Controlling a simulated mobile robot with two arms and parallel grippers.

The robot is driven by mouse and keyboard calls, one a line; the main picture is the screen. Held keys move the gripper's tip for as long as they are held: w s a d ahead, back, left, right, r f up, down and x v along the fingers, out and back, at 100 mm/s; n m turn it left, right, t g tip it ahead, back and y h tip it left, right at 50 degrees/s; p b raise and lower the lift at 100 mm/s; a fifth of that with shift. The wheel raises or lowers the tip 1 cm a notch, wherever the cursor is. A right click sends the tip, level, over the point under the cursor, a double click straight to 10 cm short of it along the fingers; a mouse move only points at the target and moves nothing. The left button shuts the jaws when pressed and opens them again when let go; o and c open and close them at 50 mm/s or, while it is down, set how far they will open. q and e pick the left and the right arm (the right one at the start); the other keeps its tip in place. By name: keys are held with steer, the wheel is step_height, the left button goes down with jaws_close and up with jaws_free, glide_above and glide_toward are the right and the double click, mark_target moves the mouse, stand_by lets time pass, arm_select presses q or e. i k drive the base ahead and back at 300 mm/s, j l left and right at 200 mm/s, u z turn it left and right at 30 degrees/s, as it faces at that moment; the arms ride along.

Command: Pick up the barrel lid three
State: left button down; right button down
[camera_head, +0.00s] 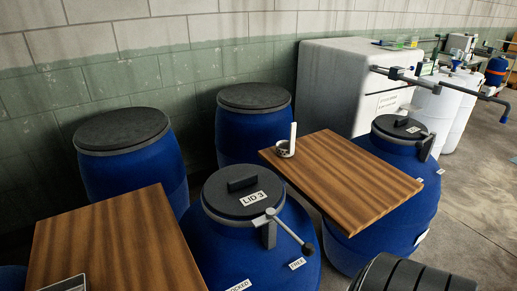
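The barrel lid three (225,203) is a dark grey round lid with a raised block handle and a white "LID 3" label. It sits on top of a blue barrel (205,248) in the lower middle of the head view. A grey lever (284,228) with a dark knob is at the lid's front right edge and points down to the right. Labels that seem to read "LOCKED" (238,286) and "FREE" (297,264) are on the barrel's front. Neither of my grippers is in view.
A wooden board (340,180) with a small white upright piece stands right of the lid; another board (115,240) is at left. Blue barrels with dark lids (122,129) (253,96) stand behind. Another lidded barrel (402,128) is at right. A dark ribbed object (410,275) is at the bottom right.

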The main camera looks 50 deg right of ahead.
mark_target(243, 191)
steer(key=z, duration=1.4)
steer(key=l+z, duration=0.15)
steer(key=i+l, duration=0.05)
steer(key=l, duration=0.05)
